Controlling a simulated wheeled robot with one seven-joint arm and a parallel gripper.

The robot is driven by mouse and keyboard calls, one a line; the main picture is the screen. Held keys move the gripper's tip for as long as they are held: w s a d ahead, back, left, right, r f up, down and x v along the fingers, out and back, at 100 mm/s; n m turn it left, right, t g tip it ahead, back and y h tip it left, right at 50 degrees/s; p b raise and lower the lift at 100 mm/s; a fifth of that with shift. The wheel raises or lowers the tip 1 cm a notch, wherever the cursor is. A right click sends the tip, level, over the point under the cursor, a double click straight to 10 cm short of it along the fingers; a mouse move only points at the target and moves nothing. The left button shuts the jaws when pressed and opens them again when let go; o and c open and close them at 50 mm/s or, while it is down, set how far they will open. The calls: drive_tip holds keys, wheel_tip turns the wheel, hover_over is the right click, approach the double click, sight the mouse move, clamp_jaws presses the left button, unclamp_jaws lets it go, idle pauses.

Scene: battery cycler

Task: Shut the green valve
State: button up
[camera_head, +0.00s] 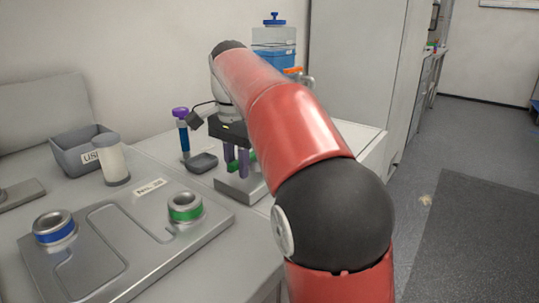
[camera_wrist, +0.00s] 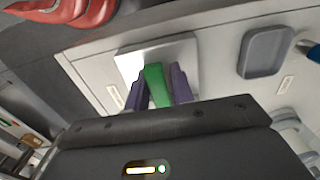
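The green valve handle (camera_wrist: 155,86) shows in the wrist view above a pale metal plate (camera_wrist: 184,50). My gripper (camera_wrist: 160,88) has its purple fingers on either side of this green handle. The fingers are very near it, but I cannot tell whether they press on it. In the head view my gripper (camera_head: 236,162) points down over the metal plate (camera_head: 240,192), and bits of the green handle (camera_head: 235,166) show between and beside the fingers. My red arm hides part of the plate and what lies behind it.
A grey dish (camera_head: 202,163) and a purple-capped blue tube (camera_head: 183,135) stand left of my gripper. A metal tray (camera_head: 105,285) holds a blue-banded cup (camera_head: 55,227) and a green-banded cup (camera_head: 185,207). A grey bin (camera_head: 70,155), white cylinder (camera_head: 113,160) and blue water jug (camera_head: 275,45) stand nearby.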

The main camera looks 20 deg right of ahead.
drive_tip(key=shift+o, duration=1.2)
drive_tip(key=shift+w+a+r, duration=0.1)
drive_tip(key=shift+r, duration=1.9)
drive_tip(key=shift+w+a+r, duration=0.1)
drive_tip(key=shift+r, duration=1.9)
